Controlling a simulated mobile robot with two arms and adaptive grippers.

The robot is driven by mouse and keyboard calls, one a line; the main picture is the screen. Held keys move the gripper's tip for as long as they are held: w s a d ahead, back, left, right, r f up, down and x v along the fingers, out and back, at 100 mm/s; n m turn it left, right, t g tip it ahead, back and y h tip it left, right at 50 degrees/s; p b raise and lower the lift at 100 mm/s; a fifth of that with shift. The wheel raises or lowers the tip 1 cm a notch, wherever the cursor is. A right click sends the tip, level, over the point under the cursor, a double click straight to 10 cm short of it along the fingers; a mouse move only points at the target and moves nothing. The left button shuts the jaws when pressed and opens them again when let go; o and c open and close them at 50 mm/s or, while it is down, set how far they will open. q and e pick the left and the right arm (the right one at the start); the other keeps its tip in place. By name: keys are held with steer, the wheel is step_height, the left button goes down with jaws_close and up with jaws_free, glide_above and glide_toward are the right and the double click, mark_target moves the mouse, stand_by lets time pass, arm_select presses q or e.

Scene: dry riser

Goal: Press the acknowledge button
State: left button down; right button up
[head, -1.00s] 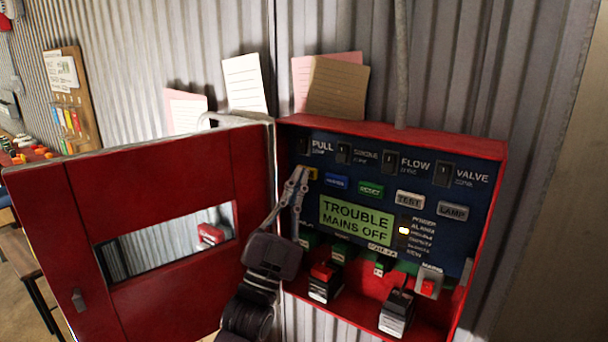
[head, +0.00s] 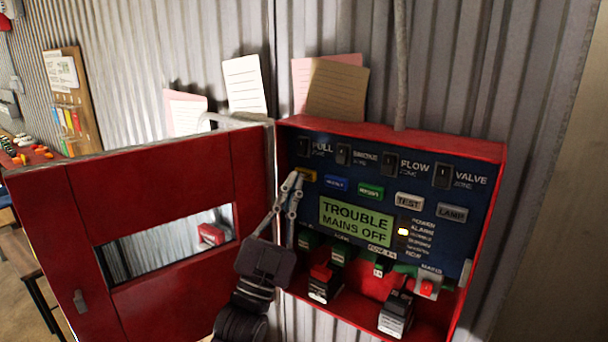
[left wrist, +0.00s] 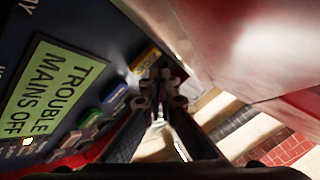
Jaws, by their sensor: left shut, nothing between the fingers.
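The yellow button (head: 308,175) sits at the left end of the button row on the dark blue panel, its lettering too small or covered to read. It also shows in the left wrist view (left wrist: 146,59), just beyond the fingertips. My left gripper (head: 296,181) is shut and empty, its tips at the left part of the yellow button and overlapping it in the head view. I cannot tell whether the tips touch it. My right gripper is not in view.
The red cabinet (head: 487,149) stands open, its windowed door (head: 182,184) swung to the left, close to my left arm. Blue (head: 336,184) and green (head: 371,191) buttons lie right of the yellow one.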

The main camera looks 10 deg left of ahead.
arm_select(q)
steer(key=shift+s+a+p, duration=0.2)
steer(key=shift+s+a, duration=0.1)
steer(key=shift+s, duration=0.5)
steer(key=shift+s+a+p, duration=0.25)
steer(key=shift+s, duration=0.5)
steer(key=shift+s+a+p, duration=0.2)
steer(key=shift+s+a, duration=0.1)
steer(key=shift+s, duration=0.5)
